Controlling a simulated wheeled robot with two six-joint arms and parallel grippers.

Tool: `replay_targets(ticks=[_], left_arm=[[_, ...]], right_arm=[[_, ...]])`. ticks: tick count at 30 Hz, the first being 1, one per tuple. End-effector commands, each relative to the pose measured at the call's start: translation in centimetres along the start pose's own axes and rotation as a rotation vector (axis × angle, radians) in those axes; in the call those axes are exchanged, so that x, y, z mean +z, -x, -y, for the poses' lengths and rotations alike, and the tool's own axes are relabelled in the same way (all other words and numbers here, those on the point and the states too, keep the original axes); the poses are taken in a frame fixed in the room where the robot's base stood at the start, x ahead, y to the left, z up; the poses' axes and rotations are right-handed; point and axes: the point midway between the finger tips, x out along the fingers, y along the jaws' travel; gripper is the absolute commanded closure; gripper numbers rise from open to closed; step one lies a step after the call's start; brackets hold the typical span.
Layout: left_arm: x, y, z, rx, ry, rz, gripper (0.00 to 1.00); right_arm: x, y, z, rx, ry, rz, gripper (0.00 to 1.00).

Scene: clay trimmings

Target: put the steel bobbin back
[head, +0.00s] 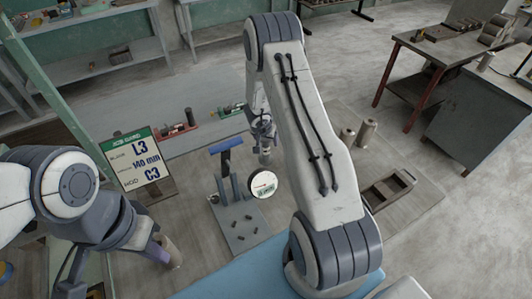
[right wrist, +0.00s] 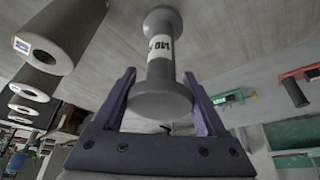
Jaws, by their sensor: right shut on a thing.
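A grey bobbin (right wrist: 162,60) with wide ends and a white printed label is between the purple fingers of my right gripper (right wrist: 165,95) in the right wrist view. In the head view my right gripper (head: 262,128) is beyond the bent arm, with the bobbin (head: 264,156) hanging below it above the bench. My left gripper (head: 158,252) is at the lower left, beside a grey-brown cylinder (head: 172,254). I cannot tell whether its fingers touch the cylinder. A sign (head: 138,162) reads L3, 140 mm, C3.
A grey plate (head: 242,238) with posts, a blue-topped stand (head: 227,146) and a round dial (head: 263,185) are mid-bench. Two upright spools (head: 366,132) and a wooden tray (head: 388,190) are at right. Red (head: 178,131) and green holders are at the back.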

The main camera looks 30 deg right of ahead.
Motion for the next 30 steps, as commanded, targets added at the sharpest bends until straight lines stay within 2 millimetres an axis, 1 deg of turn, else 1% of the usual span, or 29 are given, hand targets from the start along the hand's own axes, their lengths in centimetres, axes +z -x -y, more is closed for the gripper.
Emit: replay_targets(ticks=[6, 9, 18, 22, 23, 24, 25, 30], left_arm=[[0.1, -1.4, 0.1, 0.000, 0.002, 0.000, 1.00], [0.1, -1.7, 0.1, 0.000, 0.002, 0.000, 1.00], [0.1, -1.6, 0.1, 0.000, 0.003, 0.000, 1.00], [0.1, -1.8, 0.1, 0.000, 0.003, 0.000, 1.00], [0.1, -1.8, 0.1, 0.000, 0.003, 0.000, 1.00], [0.1, -1.8, 0.1, 0.000, 0.003, 0.000, 1.00], [0.1, -1.8, 0.1, 0.000, 0.003, 0.000, 1.00], [0.1, -1.8, 0.1, 0.000, 0.003, 0.000, 1.00]], right_arm=[[1.1, -2.7, -0.2, 0.002, -0.002, 0.000, 1.00], [1.4, -3.6, -0.2, 0.001, -0.003, -0.001, 1.00], [1.4, -3.7, -0.2, 0.001, -0.005, -0.002, 1.00], [1.6, -4.1, -0.2, 0.001, -0.004, -0.002, 1.00], [1.7, -4.0, -0.3, 0.001, -0.004, 0.000, 0.19], [1.7, -4.0, -0.3, 0.001, -0.004, 0.000, 0.03], [1.7, -4.0, -0.2, 0.001, -0.004, 0.000, 0.00], [1.7, -4.0, -0.2, 0.001, -0.004, 0.000, 0.00]])
